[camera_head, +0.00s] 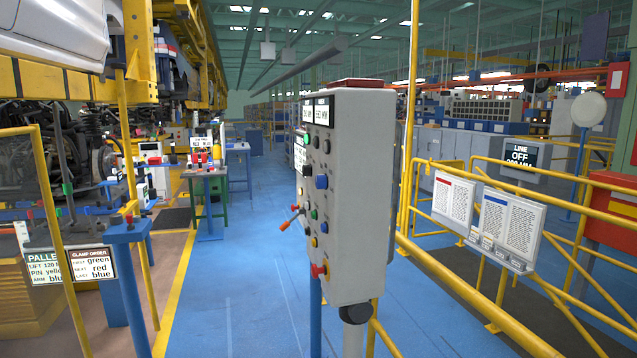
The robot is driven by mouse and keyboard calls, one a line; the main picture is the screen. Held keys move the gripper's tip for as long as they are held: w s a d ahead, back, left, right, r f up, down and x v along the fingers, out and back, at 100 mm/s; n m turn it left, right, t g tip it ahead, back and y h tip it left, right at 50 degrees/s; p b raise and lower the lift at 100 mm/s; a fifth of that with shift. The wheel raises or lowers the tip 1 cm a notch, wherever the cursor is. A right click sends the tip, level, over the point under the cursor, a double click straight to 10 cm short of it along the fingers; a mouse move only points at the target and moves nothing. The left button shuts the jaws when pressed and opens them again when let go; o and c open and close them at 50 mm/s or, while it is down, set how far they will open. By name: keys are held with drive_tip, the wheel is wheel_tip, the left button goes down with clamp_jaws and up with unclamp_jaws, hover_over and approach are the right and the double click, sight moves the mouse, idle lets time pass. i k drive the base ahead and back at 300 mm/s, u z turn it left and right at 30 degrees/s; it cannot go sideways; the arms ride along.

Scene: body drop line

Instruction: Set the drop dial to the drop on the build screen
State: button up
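A grey control box (360,190) stands on a post in the middle, its control face turned left and seen at a steep angle. That face carries several coloured knobs and buttons, among them a blue one (321,182), and a lever with an orange end (286,224). Two small displays (318,112) sit at its top; one seems to read 550 MM. I cannot tell which control is the drop dial. A dark screen (521,155) at right reads LINE OFF, with a partly hidden lower line ending in MM; I cannot tell if it is the build screen. My gripper is not in view.
Yellow railings (470,290) run along the right, with white text boards (507,228) on them. At left are a yellow frame (52,235), a sign reading PALLET and CLAMP ORDER (88,264), and a blue post (128,275). Blue floor (235,270) is clear between.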

sight(320, 181)
drive_tip(key=u, duration=0.95)
drive_tip(key=i, duration=4.05)
drive_tip(key=z, duration=1.25)
